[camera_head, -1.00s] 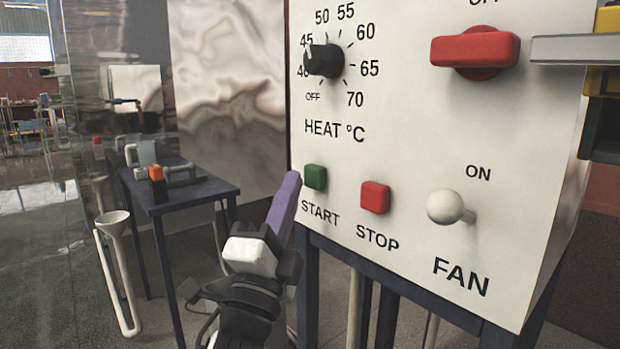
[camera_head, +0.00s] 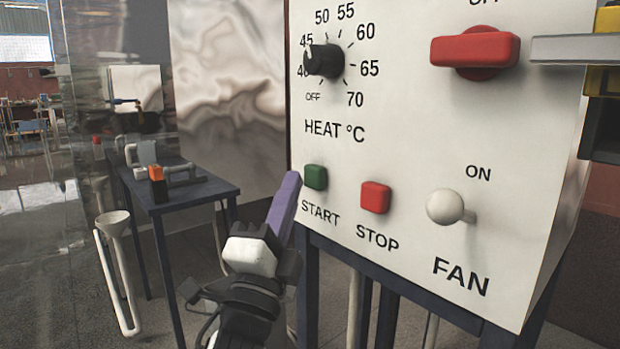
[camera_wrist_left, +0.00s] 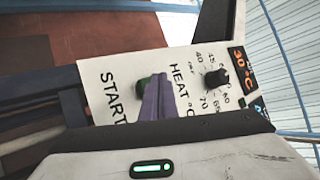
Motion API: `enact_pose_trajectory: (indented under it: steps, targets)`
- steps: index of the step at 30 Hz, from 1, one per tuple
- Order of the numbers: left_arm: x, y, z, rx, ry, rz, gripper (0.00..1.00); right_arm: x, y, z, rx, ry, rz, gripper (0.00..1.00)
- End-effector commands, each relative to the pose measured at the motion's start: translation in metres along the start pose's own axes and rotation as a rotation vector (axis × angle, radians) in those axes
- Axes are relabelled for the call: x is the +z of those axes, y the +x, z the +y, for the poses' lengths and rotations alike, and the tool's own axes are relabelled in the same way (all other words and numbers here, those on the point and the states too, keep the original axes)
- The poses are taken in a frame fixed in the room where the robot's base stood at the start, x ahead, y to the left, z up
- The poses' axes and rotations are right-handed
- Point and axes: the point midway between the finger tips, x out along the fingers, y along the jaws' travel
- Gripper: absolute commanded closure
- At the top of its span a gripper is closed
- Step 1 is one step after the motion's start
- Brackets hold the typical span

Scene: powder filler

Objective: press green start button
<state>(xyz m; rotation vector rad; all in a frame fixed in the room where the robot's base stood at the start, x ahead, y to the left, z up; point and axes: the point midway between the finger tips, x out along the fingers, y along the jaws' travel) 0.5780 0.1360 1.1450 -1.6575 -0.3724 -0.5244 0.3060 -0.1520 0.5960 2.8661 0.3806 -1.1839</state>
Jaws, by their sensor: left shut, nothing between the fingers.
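The green start button (camera_head: 316,177) is on the lower left of the white control panel (camera_head: 400,130), above the word START. In the left wrist view the green button (camera_wrist_left: 146,84) is largely hidden behind my purple fingers. My left gripper (camera_head: 292,178) is shut and empty, its purple fingers pointing up toward the panel's left edge. The fingertips are just left of the green button in the head view. In the left wrist view my left gripper (camera_wrist_left: 157,78) overlaps the button; I cannot tell whether they touch. My right gripper is not seen.
The red stop button (camera_head: 375,197) is right of the green one, then the white fan switch (camera_head: 445,207). The black heat knob (camera_head: 324,60) and a red switch (camera_head: 475,48) are above. A dark blue table (camera_head: 185,195) stands at left.

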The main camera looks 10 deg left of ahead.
Motion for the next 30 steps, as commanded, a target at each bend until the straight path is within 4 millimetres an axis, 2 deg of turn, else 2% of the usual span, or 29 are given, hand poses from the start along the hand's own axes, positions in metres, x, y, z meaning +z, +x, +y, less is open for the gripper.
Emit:
enact_pose_trajectory:
  steps: [30]
  targets:
    - [-0.0056, 0.0078, 0.0054, -0.001, 0.000, 0.000, 1.00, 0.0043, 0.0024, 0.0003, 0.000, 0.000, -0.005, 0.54]
